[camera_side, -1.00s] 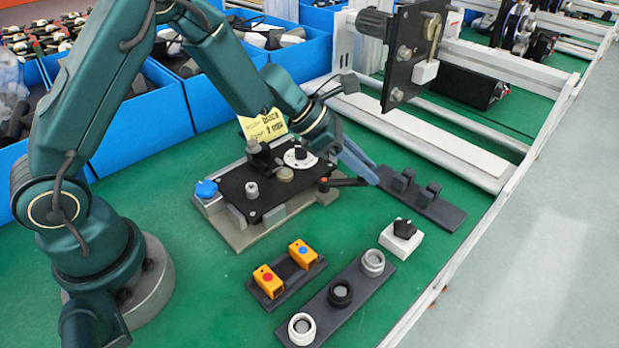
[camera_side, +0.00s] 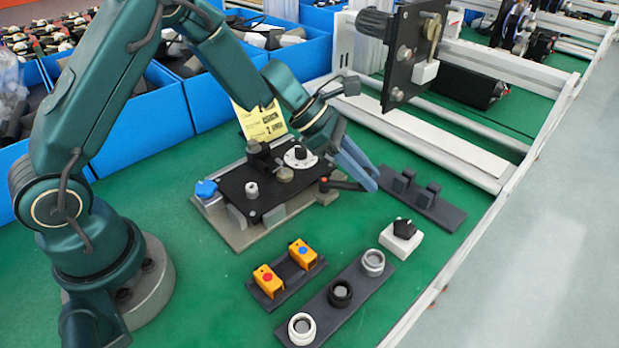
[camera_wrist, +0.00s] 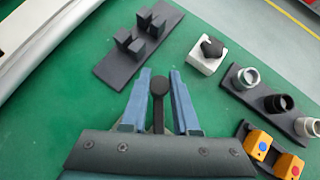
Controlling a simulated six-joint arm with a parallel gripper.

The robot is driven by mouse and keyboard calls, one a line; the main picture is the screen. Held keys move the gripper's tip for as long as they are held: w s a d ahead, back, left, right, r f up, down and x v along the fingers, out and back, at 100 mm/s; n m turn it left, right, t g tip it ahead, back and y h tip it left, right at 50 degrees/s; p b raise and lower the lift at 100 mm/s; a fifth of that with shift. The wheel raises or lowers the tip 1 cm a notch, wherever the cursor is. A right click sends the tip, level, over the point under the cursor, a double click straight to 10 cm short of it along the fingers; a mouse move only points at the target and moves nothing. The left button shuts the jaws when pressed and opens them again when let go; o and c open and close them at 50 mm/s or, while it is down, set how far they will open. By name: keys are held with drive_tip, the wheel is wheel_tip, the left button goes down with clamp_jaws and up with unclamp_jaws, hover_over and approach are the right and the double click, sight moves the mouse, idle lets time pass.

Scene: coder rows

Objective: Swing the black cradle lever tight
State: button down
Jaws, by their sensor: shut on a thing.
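The black cradle lever (camera_side: 345,185) sticks out to the right from the cradle (camera_side: 270,202), beside an orange-red pivot. My gripper (camera_side: 362,180) reaches down over the lever's outer end, with blue-grey fingers on it. In the wrist view the lever's round black knob (camera_wrist: 158,86) stands between the two fingers of my gripper (camera_wrist: 160,90), its stem running down between them. The fingers are shut on the lever; the contact itself is partly hidden. The cradle holds a black plate with a white dial (camera_side: 299,157) and a blue knob (camera_side: 206,188) at its left.
A white block with a black knob (camera_side: 400,237), a ring rack (camera_side: 338,295) and an orange-clip rack (camera_side: 288,275) lie in front. Green table between them is clear.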

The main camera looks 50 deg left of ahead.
drive_tip(key=m+g, duration=0.1)
drive_tip(key=s+m+g+h, duration=0.1)
drive_tip(key=shift+s+d+m, duration=0.15)
drive_tip(key=shift+d+m, duration=0.2)
drive_tip(key=shift+m, duration=0.05)
drive_tip(key=s+m+g, duration=0.2)
drive_tip(key=m, duration=0.1)
drive_tip(key=shift+d+m+g, duration=0.3)
drive_tip(key=shift+g, duration=0.1)
drive_tip(key=s+m+g, duration=0.2)
drive_tip(key=m, duration=0.1)
drive_tip(key=shift+s+g, duration=0.15)
drive_tip(key=shift+g, duration=0.15)
drive_tip(key=shift+s+a+m+g+y, duration=0.25)
drive_tip(key=shift+s+m+g, duration=0.35)
drive_tip(key=shift+m, duration=0.45)
drive_tip(key=shift+s+a+m+g+y, duration=0.1)
drive_tip(key=shift+s+m+g+y, duration=0.4)
drive_tip(key=shift+m, duration=0.55)
drive_tip(key=shift+r, duration=0.1)
drive_tip(key=c, duration=0.7)
unclamp_jaws()
drive_tip(key=shift+o, duration=0.2)
